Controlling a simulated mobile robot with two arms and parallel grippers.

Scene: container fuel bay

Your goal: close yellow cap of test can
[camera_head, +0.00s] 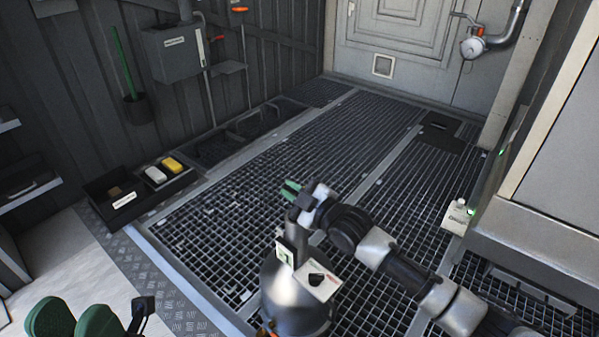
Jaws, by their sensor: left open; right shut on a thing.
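A grey metal can (290,300) with a narrow neck and white labels stands upright at the bottom middle, taken here as the test can. My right gripper (291,190), with green fingertips, is shut at the top of the can's neck. The part between its fingers is hidden, and I cannot make out a yellow cap. My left gripper (75,320) shows two large green fingers at the bottom left. It is open and empty, well to the left of the can.
A white canister (457,216) stands on the grating at the right, beside a grey cabinet (545,235). A black tray (117,199) and white and yellow blocks (172,165) lie along the left wall. The grating (330,130) behind the can is clear.

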